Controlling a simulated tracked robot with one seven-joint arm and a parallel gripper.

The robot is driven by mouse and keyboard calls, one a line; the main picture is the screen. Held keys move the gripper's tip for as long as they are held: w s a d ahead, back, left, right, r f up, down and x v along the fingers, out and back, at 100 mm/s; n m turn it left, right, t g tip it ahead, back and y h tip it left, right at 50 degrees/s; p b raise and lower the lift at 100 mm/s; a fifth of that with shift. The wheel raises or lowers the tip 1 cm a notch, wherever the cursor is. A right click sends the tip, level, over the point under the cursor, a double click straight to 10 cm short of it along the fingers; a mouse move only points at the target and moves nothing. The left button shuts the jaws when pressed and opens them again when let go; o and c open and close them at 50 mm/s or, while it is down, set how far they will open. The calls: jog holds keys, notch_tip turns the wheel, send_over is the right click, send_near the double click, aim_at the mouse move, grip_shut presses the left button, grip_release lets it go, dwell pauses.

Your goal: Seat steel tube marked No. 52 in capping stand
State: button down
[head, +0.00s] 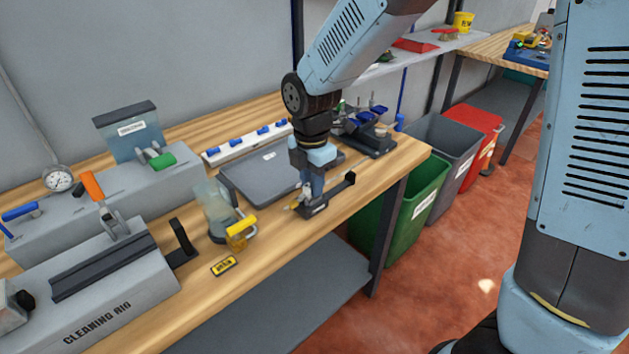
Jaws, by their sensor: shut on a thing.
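My gripper (307,196) points down over the front right part of the workbench. It is shut on a thin, pale piece that looks like the steel tube, mostly hidden by the fingers; no number can be read on it. A low black stand (318,210) with an upright end piece lies directly below and beside the fingers. I cannot tell whether it is the capping stand, or whether the tube touches it. A small yellowish tip (292,207) shows just left of the fingers.
A grey tray (262,187) lies behind my gripper, with a white rack with blue clips (250,142) beyond it. A dark fixture (368,135) stands behind right. Left are a clear container with a yellow part (215,210) and the cleaning rig (115,290). Bins (420,205) stand beyond the bench's right edge.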

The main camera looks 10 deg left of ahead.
jog(key=shift+f, duration=0.25)
jog(key=c, duration=0.6)
grip_release()
jog(key=shift+r, duration=0.1)
jog(key=shift+r, duration=3.4)
